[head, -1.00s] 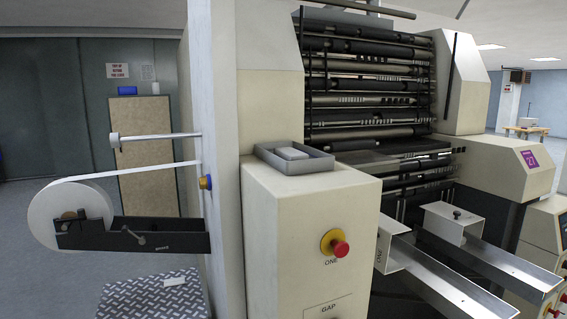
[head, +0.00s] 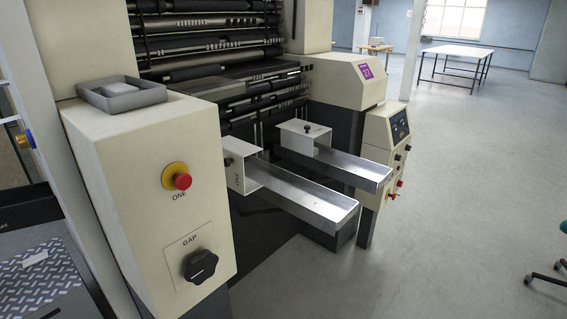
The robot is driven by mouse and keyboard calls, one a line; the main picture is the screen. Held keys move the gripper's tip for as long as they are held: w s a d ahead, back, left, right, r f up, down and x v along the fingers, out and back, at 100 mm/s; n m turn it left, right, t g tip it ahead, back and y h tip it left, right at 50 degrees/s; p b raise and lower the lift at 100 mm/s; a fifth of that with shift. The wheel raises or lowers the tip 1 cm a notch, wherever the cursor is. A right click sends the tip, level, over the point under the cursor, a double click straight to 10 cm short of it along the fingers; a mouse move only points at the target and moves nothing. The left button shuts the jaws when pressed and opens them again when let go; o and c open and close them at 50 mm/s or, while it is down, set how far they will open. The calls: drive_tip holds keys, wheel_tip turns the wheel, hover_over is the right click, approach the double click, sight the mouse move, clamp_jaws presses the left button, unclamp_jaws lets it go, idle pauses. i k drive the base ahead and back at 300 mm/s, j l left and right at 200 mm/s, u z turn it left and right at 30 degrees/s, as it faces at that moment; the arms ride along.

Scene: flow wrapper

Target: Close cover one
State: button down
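A white box-like cover (head: 238,164) stands at the inner end of the nearer metal trough (head: 305,200). Small dark lettering on its side face seems to read ONE. A similar white cover (head: 303,136) stands at the inner end of the farther trough (head: 345,170). Most of each trough's length is uncovered, and I see bare metal inside. I cannot tell how either cover is hinged. My gripper is not in view.
A cream cabinet (head: 130,180) stands left of the troughs, with a red button (head: 182,181) labelled ONE, a black GAP knob (head: 200,266) and a grey tray (head: 122,95) on top. A control panel (head: 398,127) stands behind.

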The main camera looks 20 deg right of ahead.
sight(235, 150)
drive_tip(key=i+l+z, duration=0.1)
drive_tip(key=z, duration=0.4)
drive_tip(key=i+z, duration=0.25)
drive_tip(key=z, duration=0.2)
drive_tip(key=i+j+z, duration=0.35)
drive_tip(key=j, duration=0.1)
